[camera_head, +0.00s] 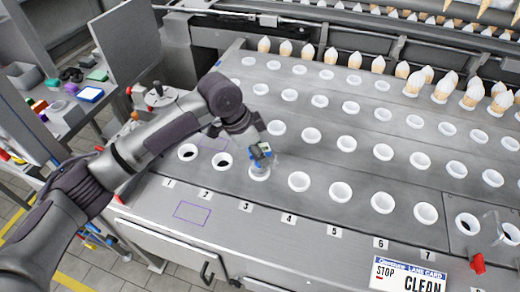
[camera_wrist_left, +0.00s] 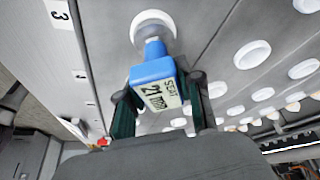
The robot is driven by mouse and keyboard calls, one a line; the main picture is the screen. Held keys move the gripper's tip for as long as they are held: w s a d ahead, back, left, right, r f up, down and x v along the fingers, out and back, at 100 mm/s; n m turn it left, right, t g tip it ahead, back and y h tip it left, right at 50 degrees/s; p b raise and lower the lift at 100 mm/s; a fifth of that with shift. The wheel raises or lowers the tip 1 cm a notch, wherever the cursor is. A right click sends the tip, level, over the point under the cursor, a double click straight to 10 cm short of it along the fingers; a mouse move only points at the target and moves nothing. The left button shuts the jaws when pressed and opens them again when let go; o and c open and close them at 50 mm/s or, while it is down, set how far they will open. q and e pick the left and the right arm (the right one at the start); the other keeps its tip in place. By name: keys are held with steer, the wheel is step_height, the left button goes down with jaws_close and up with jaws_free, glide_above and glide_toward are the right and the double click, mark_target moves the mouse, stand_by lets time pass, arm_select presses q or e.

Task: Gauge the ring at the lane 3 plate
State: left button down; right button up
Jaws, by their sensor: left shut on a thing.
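My left gripper (camera_head: 260,150) is shut on a blue gauge (camera_wrist_left: 152,70) over the front of lane 3. The gauge's grey tip (camera_wrist_left: 156,48) points down at the white ring (camera_head: 259,174) in the front plate hole above the label 3 (camera_head: 246,206). The ring also shows in the left wrist view (camera_wrist_left: 140,18), with the tip over or in it; I cannot tell how deep. The gauge's pale display (camera_wrist_left: 163,94) shows upside-down text that looks like "SEAT" and "21", with a smaller line I cannot read. My right gripper is not in view.
Front holes at lane 1 (camera_head: 187,152) and lane 2 (camera_head: 222,161) look dark inside. Rows of white rings cover the other lanes. Wrapped cones (camera_head: 355,60) stand along the back.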

arm_select(q)
steer(key=c, duration=0.7)
jaws_free()
steer(key=v, duration=1.2)
